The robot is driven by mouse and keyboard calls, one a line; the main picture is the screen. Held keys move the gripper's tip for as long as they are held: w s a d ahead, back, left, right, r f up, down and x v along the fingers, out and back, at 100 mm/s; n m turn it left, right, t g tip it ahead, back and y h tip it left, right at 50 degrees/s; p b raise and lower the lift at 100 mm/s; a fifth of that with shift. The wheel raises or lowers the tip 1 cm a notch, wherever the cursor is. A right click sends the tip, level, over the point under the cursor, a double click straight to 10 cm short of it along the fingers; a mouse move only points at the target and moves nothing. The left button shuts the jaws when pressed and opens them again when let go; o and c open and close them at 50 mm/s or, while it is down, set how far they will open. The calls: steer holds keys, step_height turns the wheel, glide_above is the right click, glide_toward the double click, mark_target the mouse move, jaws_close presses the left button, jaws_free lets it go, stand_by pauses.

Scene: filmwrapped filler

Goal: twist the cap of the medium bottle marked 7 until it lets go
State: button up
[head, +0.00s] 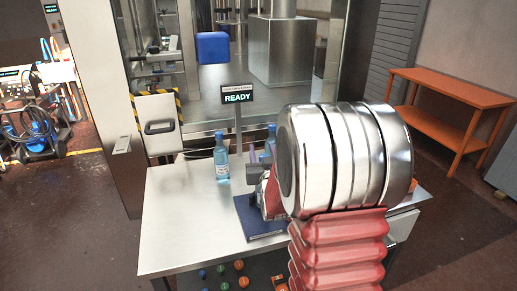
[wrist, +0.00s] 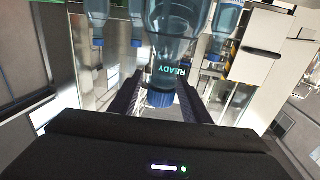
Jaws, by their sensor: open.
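In the wrist view, which looks upside down, a clear blue bottle (wrist: 178,35) hangs from the top centre. Its ribbed blue cap (wrist: 161,99) lies between the two dark fingers of my gripper (wrist: 160,88). The gripper is open, with a finger on each side of the cap; I cannot tell if either touches it. No number 7 can be read on this bottle. In the head view, my arm hides most of the gripper and the bottle at it.
A blue-capped bottle (head: 221,158) stands on the steel table (head: 180,215), left of a dark blue base (head: 250,218). More bottles (wrist: 97,18) (wrist: 225,25) flank the central one. A READY sign (head: 237,97) stands behind. The table's left part is clear.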

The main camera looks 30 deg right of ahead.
steer(key=shift+w+d, duration=0.1)
steer(key=shift+w, duration=0.1)
steer(key=shift+c, duration=0.5)
steer(key=c, duration=0.9)
steer(key=shift+w+n+t+y, duration=0.1)
steer(key=shift+n+t+y, duration=0.3)
steer(key=shift+n+y, duration=0.45)
steer(key=shift+c, duration=0.4)
steer(key=shift+a+n+y, duration=0.45)
steer(key=shift+n+y, duration=0.75)
steer(key=shift+y, duration=0.75)
steer(key=shift+a+n+y, duration=0.5)
steer(key=shift+n+y, duration=0.65)
steer(key=shift+y, duration=0.8)
steer(key=shift+a+n+y, duration=0.45)
steer(key=shift+n+y, duration=0.75)
steer(key=shift+y, duration=0.75)
steer(key=o, duration=1.1)
